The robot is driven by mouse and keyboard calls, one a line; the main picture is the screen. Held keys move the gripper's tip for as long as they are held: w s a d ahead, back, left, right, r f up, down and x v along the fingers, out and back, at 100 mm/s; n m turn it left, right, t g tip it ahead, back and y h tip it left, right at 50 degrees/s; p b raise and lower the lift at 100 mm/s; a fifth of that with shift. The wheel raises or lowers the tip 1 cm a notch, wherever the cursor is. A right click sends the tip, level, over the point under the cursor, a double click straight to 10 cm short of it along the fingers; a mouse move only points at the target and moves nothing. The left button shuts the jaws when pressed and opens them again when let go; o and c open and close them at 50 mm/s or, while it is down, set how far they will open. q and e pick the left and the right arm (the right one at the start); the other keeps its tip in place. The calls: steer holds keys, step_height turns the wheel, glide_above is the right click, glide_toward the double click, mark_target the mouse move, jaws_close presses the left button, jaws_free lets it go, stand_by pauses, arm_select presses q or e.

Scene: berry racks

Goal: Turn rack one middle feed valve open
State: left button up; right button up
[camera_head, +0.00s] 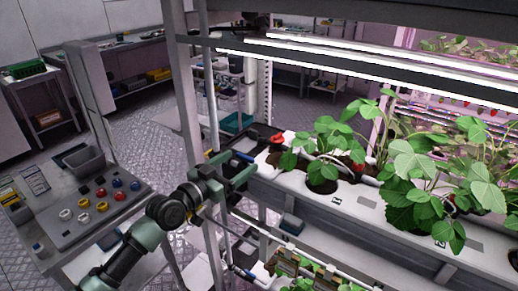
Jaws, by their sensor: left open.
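My left gripper (238,169) reaches in from the lower left and is open at the left end of the white planting channel (335,203). A blue valve handle (243,157) shows just beyond its fingers, on the pipework at the channel's end. I cannot tell whether the fingers touch it. A red handle (277,138) sits a little further back and to the right. Another blue handle (249,274) shows on the lower level, below the gripper. No label tells me which one is the middle feed valve. My right gripper is not in view.
Strawberry plants (322,172) stand in the channel to the right. A grey rack post (184,80) rises left of the gripper. The patterned floor behind is partly clear.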

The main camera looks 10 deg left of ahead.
mark_target(243, 158)
arm_select(q)
steer(key=x, duration=0.3)
steer(key=shift+w+d+r+p, duration=0.2)
steer(key=shift+w+r+p, duration=0.05)
steer(key=shift+w+p, duration=0.1)
steer(key=x, duration=0.2)
steer(key=shift+w+d+f, duration=0.2)
steer(key=shift+w+f, duration=0.05)
steer(key=shift+w, duration=0.05)
steer(key=c, duration=1.3)
steer(key=shift+c, duration=0.2)
steer(key=n+y+p, duration=0.1)
steer(key=p, duration=0.3)
steer(key=shift+a+r+t, duration=0.1)
steer(key=shift+r+t, duration=0.2)
steer(key=shift+r, duration=0.1)
steer(key=shift+a+f+y+p, duration=0.1)
steer(key=shift+f+y+p, duration=0.1)
steer(key=shift+y+p, duration=0.25)
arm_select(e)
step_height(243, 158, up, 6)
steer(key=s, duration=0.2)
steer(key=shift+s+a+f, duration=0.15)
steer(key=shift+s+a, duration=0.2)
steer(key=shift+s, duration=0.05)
arm_select(q)
steer(key=shift+f, duration=0.1)
